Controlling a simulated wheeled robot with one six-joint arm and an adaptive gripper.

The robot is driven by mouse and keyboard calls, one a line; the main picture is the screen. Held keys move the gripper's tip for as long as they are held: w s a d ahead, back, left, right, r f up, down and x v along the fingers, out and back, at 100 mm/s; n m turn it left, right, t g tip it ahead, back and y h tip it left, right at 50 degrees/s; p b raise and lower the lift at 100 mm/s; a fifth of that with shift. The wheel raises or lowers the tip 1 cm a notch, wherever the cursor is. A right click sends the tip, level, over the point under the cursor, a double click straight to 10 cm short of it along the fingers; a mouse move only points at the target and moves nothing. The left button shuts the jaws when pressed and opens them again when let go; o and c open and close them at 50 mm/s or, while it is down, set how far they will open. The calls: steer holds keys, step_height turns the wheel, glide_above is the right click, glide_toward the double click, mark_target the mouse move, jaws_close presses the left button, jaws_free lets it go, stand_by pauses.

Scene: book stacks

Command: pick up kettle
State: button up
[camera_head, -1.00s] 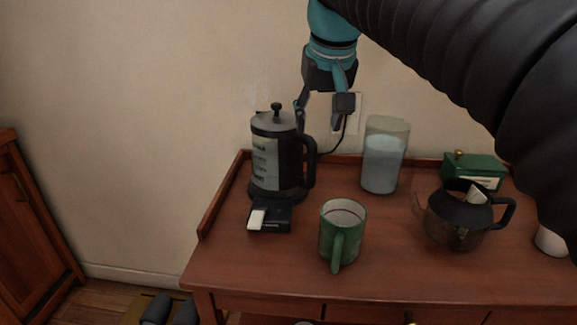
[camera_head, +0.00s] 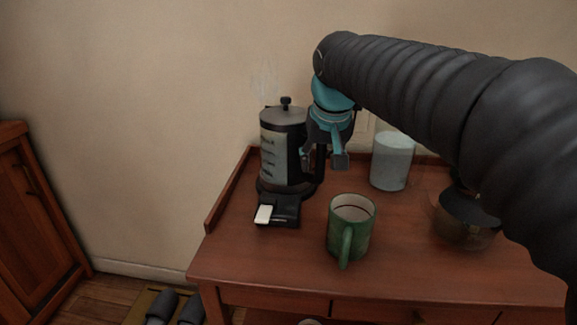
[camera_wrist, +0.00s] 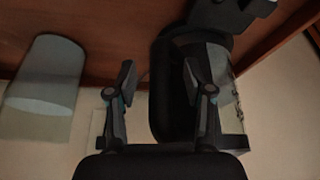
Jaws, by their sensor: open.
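The kettle (camera_head: 273,152), a tall grey and black one with a knobbed lid, stands upright at the left back of the wooden table. Its black handle is on its right side, partly hidden by my gripper (camera_head: 323,160). My gripper points down at the handle with its fingers apart. In the wrist view, the black handle (camera_wrist: 165,95) lies between the open fingers of my gripper (camera_wrist: 158,75), and the kettle body (camera_wrist: 220,75) is to the right. I cannot tell whether the fingers touch the handle.
A green mug (camera_head: 349,228) stands in front of the kettle on the table (camera_head: 270,262). A black block with a white part (camera_head: 264,213) lies at the kettle's base. A clear container (camera_head: 391,165) stands to the right. A dark pot (camera_head: 466,228) is partly hidden by my arm.

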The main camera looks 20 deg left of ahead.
steer(key=shift+x, duration=0.85)
steer(key=shift+r, duration=0.1)
steer(key=shift+c, duration=0.3)
jaws_close()
steer(key=shift+r, duration=0.15)
steer(key=shift+r, duration=0.1)
